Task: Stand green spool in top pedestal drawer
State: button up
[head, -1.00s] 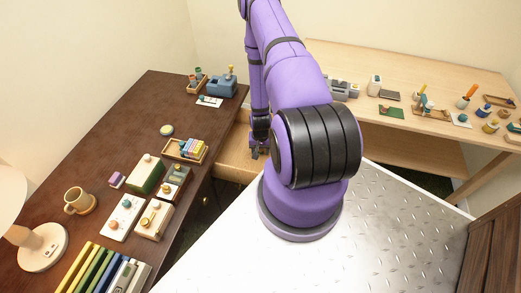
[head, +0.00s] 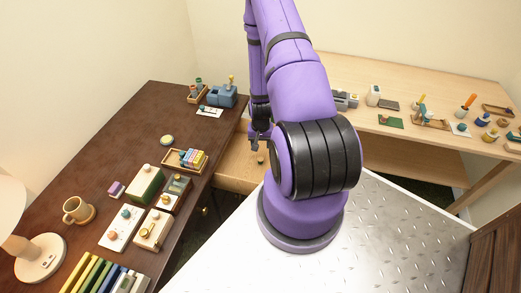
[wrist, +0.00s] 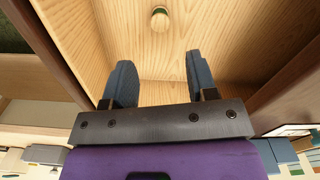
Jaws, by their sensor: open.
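The green spool (head: 261,160) is inside the open wooden top pedestal drawer (head: 236,176), on its floor. In the wrist view, the spool (wrist: 160,18) shows a round pale wooden end with green beside it, and it appears to stand upright. The drawer's light wood floor (wrist: 230,30) fills much of that view. My gripper (head: 257,142) is over the drawer, apart from the spool. In the wrist view, my gripper (wrist: 160,75) has its two dark fingers spread wide with nothing between them, and the spool lies beyond the fingertips.
The dark desk (head: 135,135) to the left holds a wooden tray with colored pieces (head: 186,160), a mug (head: 78,210), a lamp and several boxes. A light wood table (head: 455,90) with small items stands at the right. The drawer floor around the spool is clear.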

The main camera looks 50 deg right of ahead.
jog(key=shift+r, duration=0.75)
jog(key=w+a+r+n+t, duration=0.1)
jog(key=w+a+r+n, duration=0.15)
jog(key=r, duration=0.85)
jog(key=w+a+r+n, duration=0.1)
jog(key=w+a+r, duration=0.3)
jog(key=r, duration=0.7)
jog(key=w+a+r+n+t, duration=0.1)
jog(key=w+a+r, duration=0.25)
jog(key=r, duration=0.85)
jog(key=s+a+r+n+t, duration=0.1)
jog(key=s+a+r, duration=0.35)
jog(key=r, duration=0.25)
jog(key=s+a+r+n+t, duration=0.1)
jog(key=s+a+r+n, duration=0.15)
jog(key=a+r, duration=0.35)
jog(key=s+a+r+n, duration=0.1)
jog(key=s+a+r, duration=0.2)
jog(key=s, duration=0.4)
jog(key=s+a+r+n+t, duration=0.1)
jog(key=s+a+r, duration=0.2)
jog(key=s+r, duration=0.3)
jog(key=shift+s+r, duration=0.15)
jog(key=shift+s, duration=0.65)
jog(key=shift+a, duration=0.1)
